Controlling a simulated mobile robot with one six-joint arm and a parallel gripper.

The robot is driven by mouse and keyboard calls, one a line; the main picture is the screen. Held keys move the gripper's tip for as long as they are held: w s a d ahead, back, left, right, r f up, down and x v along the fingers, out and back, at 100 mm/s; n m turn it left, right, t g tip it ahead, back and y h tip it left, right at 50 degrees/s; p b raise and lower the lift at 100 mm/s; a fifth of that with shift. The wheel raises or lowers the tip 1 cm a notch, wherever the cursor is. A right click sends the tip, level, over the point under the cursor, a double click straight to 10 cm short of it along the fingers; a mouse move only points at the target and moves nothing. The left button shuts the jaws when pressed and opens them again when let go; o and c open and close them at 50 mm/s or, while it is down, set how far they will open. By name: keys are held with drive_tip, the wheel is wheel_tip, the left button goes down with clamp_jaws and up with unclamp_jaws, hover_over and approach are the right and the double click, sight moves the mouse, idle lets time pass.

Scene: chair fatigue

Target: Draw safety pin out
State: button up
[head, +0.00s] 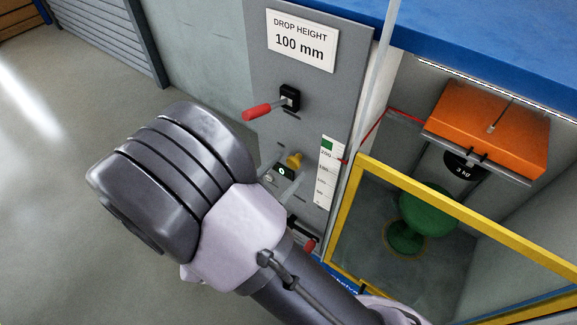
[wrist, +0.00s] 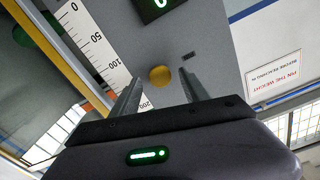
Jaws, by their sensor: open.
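A round yellow knob (head: 294,160), which looks like the safety pin's head, sticks out of the grey panel (head: 262,62), left of the height scale. In the wrist view the knob (wrist: 159,77) shows between the fingertips of my gripper (wrist: 161,80). The two fingers are apart, one on each side of it, with gaps visible. My gripper (head: 284,172) also shows in the head view, partly hidden by my wrist. I cannot tell how deep the knob lies between the fingers. The pin's shaft is hidden.
A red-handled lever (head: 260,111) juts out above the knob, and another red handle (head: 309,246) is below. A scale (head: 326,180) is at the right. Behind a yellow-framed guard (head: 345,215), an orange weight (head: 490,125) hangs over a green seat (head: 428,207).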

drive_tip(key=shift+w+d, duration=0.45)
drive_tip(key=shift+w, duration=0.15)
clamp_jaws()
idle(1.1)
